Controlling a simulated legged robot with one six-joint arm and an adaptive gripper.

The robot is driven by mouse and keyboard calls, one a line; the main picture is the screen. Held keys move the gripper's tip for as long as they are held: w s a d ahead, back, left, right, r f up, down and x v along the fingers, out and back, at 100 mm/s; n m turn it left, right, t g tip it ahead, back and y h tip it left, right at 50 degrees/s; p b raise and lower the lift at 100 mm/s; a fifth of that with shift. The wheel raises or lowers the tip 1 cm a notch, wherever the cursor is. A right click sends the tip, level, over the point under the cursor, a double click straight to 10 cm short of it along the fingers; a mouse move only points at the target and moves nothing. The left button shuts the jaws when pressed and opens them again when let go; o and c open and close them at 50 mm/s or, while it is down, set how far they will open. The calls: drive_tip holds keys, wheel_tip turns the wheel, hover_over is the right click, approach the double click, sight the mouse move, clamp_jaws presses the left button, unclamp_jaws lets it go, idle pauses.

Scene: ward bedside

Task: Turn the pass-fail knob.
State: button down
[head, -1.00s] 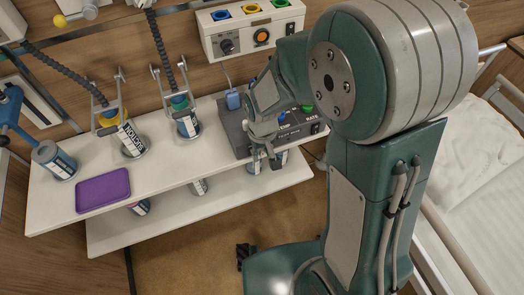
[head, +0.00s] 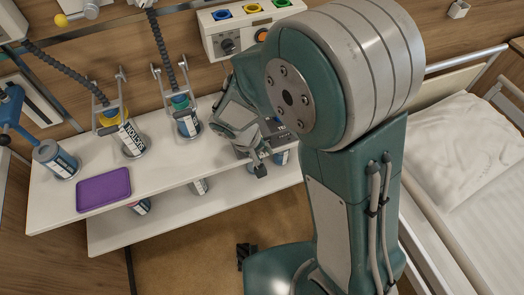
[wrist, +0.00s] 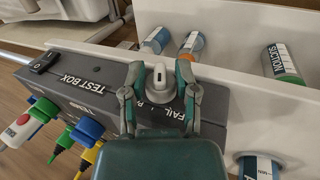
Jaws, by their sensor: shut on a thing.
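The test box (wrist: 75,72) is a dark grey box on the shelf, with white lettering on its panel. The pass-fail knob (wrist: 159,76) is pale with a rounded top on a grey round base, beside the word FAIL in the wrist view. The other word is mostly hidden by my gripper. My gripper (wrist: 160,82) is shut on the knob, one finger on each side. In the head view my gripper (head: 256,168) is at the front of the test box (head: 280,128), most of which my arm hides. The knob is hidden there.
Colored plugs and cables (wrist: 62,132) stick out of the box's side, and a black rocker switch (wrist: 47,62) is at its corner. Suction canisters (head: 128,140) and a purple tray (head: 103,190) are left on the shelf. A bed (head: 462,150) is at right.

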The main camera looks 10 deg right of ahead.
idle(0.3)
drive_tip(key=c, duration=0.7)
unclamp_jaws()
drive_tip(key=shift+a, duration=0.1)
drive_tip(key=v, duration=1.2)
drive_tip(key=shift+a, duration=0.2)
drive_tip(key=shift+f, duration=0.1)
